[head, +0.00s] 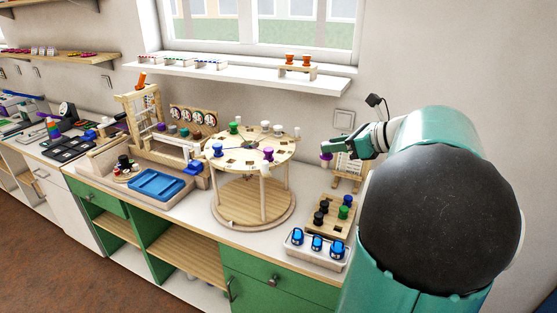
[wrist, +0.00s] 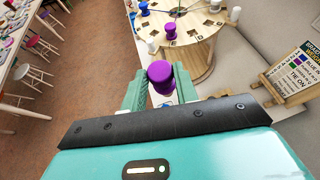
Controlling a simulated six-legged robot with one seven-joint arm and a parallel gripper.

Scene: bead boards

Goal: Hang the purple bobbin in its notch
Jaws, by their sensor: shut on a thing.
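My gripper (head: 331,149) is shut on a purple bobbin (wrist: 160,76), held upright between the fingers in the wrist view. In the head view the purple bobbin (head: 326,157) shows at the fingertips, in the air right of the round board. The round wooden board (head: 250,149) stands on posts, with dark square notches in its top and several bobbins around its rim. In the wrist view the board (wrist: 190,28) lies ahead of the bobbin, apart from it. Another purple bobbin (head: 271,154) sits at the board's near right edge. I cannot tell which notch is the bobbin's own.
A wooden rack (head: 313,222) with black, green and blue bobbins stands below my gripper. A white tray (head: 299,252) with blue items is in front of it. A small sign on an easel (wrist: 294,76) stands right of my gripper. A blue tray (head: 158,185) lies left of the board.

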